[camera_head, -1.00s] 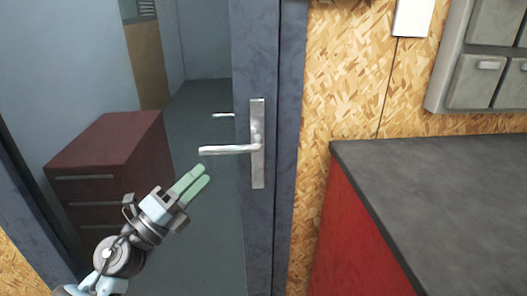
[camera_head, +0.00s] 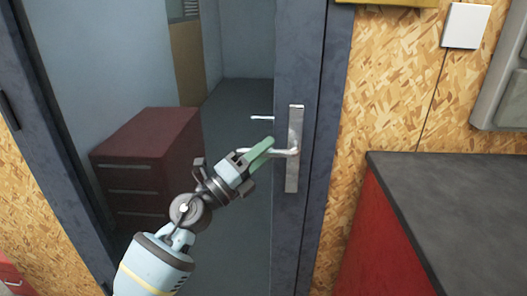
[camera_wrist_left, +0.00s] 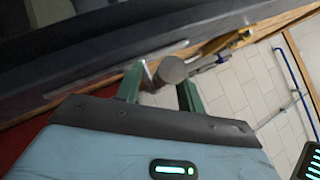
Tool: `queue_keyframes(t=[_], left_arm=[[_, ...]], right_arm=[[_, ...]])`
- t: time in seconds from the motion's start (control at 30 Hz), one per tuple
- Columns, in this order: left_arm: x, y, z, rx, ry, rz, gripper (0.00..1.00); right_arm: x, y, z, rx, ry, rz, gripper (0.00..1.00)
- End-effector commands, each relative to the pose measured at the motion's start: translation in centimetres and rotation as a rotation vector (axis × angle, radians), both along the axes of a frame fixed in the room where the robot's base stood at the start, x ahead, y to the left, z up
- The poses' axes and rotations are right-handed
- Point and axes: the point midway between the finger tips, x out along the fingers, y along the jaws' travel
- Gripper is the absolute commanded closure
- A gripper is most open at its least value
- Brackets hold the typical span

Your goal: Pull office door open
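The office door (camera_head: 298,50) has a dark blue-grey frame around a large see-through pane and looks closed. Its silver lever handle (camera_head: 288,152) sits on an upright metal plate on the right stile and points left. My left gripper (camera_head: 262,149) is at the lever, its green fingers reaching the lever's free end. My right gripper is not in view.
A dark red drawer cabinet (camera_head: 147,150) shows through the pane. A red counter with a dark grey top (camera_head: 450,195) stands right of the door. A chipboard wall (camera_head: 390,90) with a white switch plate (camera_head: 466,25) is behind it.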

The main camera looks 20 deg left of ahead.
Motion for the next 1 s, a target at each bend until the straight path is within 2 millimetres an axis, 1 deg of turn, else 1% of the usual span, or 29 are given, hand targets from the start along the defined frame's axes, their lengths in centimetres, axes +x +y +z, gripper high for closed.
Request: queue_keyframes(t=[0.27, 0.37, 0.57, 0.6, 1.0], left_arm=[[0.16, -0.15, 0.03, 0.0, 0.002, -0.001, 0.61], [0.15, -0.15, 0.02, 0.0, 0.002, -0.001, 0.72], [0.14, -0.14, 0.03, 0.0, 0.001, -0.001, 0.98], [0.13, -0.13, 0.03, 0.0, 0.001, -0.001, 1.0], [-0.1, -0.27, 0.0, 0.001, 0.001, -0.011, 1.0]], right_arm=[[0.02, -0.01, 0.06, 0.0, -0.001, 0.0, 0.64], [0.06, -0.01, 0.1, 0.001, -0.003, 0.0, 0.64], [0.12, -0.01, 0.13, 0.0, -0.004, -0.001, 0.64], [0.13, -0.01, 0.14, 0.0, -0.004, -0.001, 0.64], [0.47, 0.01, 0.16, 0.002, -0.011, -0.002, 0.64]])
